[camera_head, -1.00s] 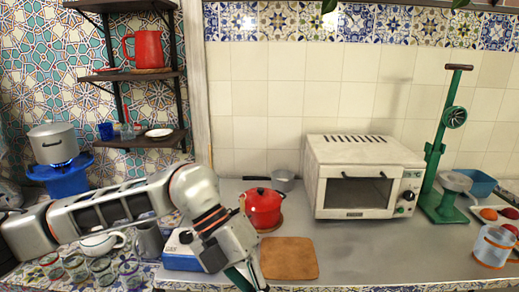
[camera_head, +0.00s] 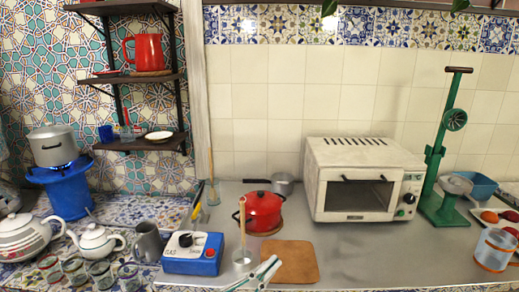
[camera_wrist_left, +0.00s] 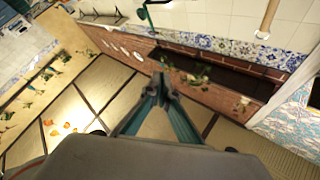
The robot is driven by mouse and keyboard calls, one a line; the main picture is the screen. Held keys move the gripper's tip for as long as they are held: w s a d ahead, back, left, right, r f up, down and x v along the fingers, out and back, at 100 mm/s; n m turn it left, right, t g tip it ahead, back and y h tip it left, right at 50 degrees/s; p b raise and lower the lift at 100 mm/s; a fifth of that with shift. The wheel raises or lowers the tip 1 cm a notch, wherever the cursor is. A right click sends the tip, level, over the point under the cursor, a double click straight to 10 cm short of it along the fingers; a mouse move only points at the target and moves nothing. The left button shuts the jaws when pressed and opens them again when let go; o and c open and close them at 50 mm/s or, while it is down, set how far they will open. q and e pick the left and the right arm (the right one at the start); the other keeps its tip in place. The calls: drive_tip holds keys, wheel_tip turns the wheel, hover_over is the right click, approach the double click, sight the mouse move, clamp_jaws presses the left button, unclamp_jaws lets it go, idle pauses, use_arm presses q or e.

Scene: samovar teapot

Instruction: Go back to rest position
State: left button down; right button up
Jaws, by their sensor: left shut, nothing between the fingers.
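My left gripper (camera_head: 264,276) shows at the bottom edge of the head view, in front of the wooden board. Only its fingers show there; the rest of the arm is out of frame. In the left wrist view the fingers (camera_wrist_left: 162,84) come together at their tips, shut with nothing between them. They point over a tiled floor and a brick-coloured wall with plants. My right gripper is in no view.
The wooden board (camera_head: 291,262) lies on the counter, with a red pot (camera_head: 264,212) behind it. A blue box with a red button (camera_head: 193,254) stands left of it. A white oven (camera_head: 362,180) stands to the right. White teapots (camera_head: 96,242) and several glasses are at the left.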

use_arm(q)
drive_tip(key=s+a+f+n+t+y, duration=0.1)
drive_tip(key=a+f+n+y, duration=0.45)
drive_tip(key=f, duration=0.45)
drive_tip(key=s+a+f+n+t+y, duration=0.1)
drive_tip(key=a+f+n+y, duration=0.45)
drive_tip(key=f, duration=0.55)
drive_tip(key=s+a+f+g+y, duration=0.2)
drive_tip(key=s+a+f, duration=0.3)
drive_tip(key=f, duration=0.3)
drive_tip(key=s+a+f+n+g+y, duration=0.1)
drive_tip(key=s+a+f+g+y, duration=0.1)
drive_tip(key=s+a+f, duration=0.4)
wheel_tip(320, 180, down, 2)
drive_tip(key=shift+s+f+n+g, duration=0.15)
drive_tip(key=shift+s+n+g, duration=0.15)
drive_tip(key=shift+s+g, duration=0.6)
drive_tip(key=shift+s, duration=0.15)
